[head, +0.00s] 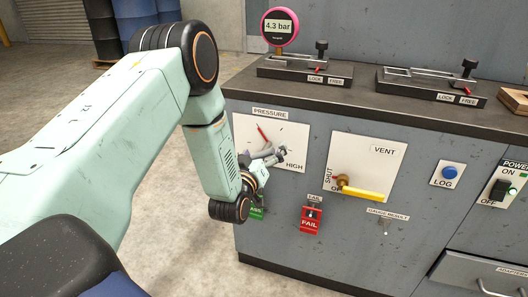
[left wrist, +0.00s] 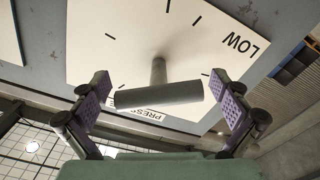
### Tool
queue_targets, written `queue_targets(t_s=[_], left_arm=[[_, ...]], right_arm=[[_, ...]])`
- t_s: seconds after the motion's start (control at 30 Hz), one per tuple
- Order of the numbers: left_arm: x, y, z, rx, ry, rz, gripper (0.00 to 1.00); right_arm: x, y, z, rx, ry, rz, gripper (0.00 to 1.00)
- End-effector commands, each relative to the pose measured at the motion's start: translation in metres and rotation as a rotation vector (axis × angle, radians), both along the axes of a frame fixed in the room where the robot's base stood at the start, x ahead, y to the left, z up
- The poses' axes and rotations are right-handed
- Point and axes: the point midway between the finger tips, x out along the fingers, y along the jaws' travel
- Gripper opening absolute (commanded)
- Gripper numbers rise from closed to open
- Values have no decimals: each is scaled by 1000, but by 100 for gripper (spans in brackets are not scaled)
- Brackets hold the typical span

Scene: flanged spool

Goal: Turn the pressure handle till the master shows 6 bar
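The pink-rimmed gauge (head: 278,27) on the bench top reads 4.3 bar. The white PRESSURE plate (head: 295,138) is on the cabinet front, with tick marks, HIGH and a red pointer (head: 262,134). My left gripper (head: 268,157) is in front of this plate and hides part of it. In the left wrist view, the grey T-shaped pressure handle (left wrist: 160,94) stands out from the plate. Its crossbar lies between the purple finger pads of my left gripper (left wrist: 160,87), with visible gaps at both ends. The fingers are apart. My right gripper is not in view.
Right of the plate is a VENT panel (head: 376,158) with a yellow lever (head: 362,194). Below are a red FAIL tag (head: 310,221) and a partly hidden green tag. A blue LOG button (head: 449,172) and power switch are further right. Two clamp fixtures stand on the bench top.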

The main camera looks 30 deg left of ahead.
Motion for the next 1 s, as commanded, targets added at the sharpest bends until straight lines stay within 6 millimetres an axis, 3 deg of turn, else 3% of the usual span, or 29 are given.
queue_targets(t_s=[0.5,1.0], left_arm=[[0,0,0,0,1,0,53],[0,0,0,42,12,-1,51]], right_arm=[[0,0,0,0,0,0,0],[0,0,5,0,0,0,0]])
